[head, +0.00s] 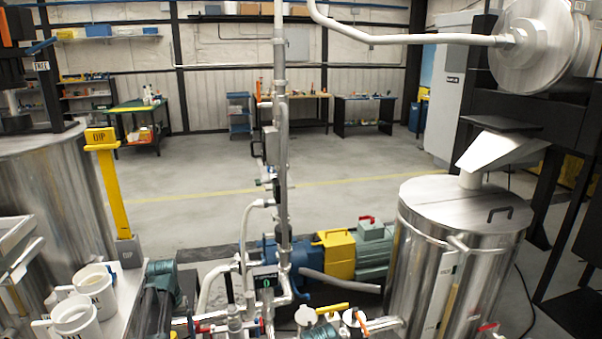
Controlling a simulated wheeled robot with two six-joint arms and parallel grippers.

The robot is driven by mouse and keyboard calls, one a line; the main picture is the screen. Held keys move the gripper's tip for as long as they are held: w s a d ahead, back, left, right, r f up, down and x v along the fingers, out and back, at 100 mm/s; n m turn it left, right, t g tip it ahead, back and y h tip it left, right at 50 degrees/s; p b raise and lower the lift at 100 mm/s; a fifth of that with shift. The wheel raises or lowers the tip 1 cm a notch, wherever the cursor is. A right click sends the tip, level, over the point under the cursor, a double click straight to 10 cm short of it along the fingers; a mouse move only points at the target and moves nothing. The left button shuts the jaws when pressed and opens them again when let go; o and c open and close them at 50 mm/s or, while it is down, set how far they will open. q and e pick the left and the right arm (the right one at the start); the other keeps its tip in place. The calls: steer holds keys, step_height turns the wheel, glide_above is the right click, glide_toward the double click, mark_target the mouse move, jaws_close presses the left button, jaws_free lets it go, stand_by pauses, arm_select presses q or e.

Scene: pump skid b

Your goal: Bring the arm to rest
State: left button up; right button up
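Neither of my grippers can be made out in the head view, and neither can anything held. The task's arm is not clearly visible either. At the lower left edge are pale metal bars (18,250); I cannot tell what they belong to.
A steel tank (40,185) stands left, beside a yellow post (112,185) and white mugs (95,290). Pipework (282,150) rises in the middle, near a blue, yellow and green pump (335,252). A lidded steel tank (455,260) stands right. Open floor (200,200) lies behind.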

arm_select(q)
steer(key=s+d+r+m+p, duration=0.1)
steer(key=s+d+m, duration=0.1)
steer(key=s+d, duration=0.4)
steer(key=s+d+r+m+p, duration=0.2)
steer(key=s+d, duration=0.5)
steer(key=d, duration=0.6)
steer(key=s+d+r+m+y+p, duration=0.1)
steer(key=s+d+r+m, duration=0.1)
steer(key=s+d, duration=0.5)
steer(key=d, duration=0.3)
arm_select(e)
step_height(320, 180, up, 5)
steer(key=shift+s+f, duration=0.1)
steer(key=shift+f, duration=0.05)
arm_select(q)
steer(key=shift+s+f, duration=0.1)
